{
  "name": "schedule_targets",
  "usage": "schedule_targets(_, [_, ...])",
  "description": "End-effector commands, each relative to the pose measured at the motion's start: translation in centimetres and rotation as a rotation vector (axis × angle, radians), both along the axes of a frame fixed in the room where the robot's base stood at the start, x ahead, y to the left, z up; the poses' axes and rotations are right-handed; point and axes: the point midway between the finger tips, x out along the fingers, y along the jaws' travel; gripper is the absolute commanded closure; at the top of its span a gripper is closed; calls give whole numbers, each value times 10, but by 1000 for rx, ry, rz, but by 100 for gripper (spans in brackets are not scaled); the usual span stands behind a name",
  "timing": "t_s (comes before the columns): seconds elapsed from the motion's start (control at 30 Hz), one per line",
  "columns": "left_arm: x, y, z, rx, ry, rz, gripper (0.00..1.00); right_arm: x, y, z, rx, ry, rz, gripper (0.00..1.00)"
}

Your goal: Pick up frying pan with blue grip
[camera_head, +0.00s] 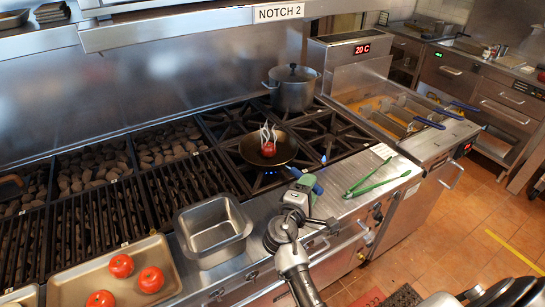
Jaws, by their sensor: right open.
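The frying pan (282,151) sits on a stove burner grate, a blue flame showing beneath it. A red tomato-like item lies in it, with pale wisps rising above. Its handle points toward the front right and ends in a blue grip (314,184). My right gripper (306,190) is at the front counter edge, open, close beside the blue grip and partly overlapping it in the view. Whether it touches the grip cannot be told. My left gripper is not in view.
A lidded pot (291,92) stands behind the pan. Green tongs (376,183) lie on the counter right of the grip. An empty metal pan (211,231) and a tray (75,288) with tomatoes are at left. A fryer (440,138) stands at right.

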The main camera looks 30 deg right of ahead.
Motion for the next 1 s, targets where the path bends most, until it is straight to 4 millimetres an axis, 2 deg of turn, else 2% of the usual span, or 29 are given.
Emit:
schedule_targets(0.1, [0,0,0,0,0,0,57,18,6,10,-97,29,22,44])
schedule_targets(0.23, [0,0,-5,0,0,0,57,25,9,8,-143,46,34,44])
schedule_targets(0.7, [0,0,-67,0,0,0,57,24,9,-72,-143,46,34,44])
schedule_targets(0.77, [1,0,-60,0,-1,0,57,30,2,-65,-146,44,31,44])
schedule_targets(1.0, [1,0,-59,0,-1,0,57,42,-13,-63,-144,45,33,44])
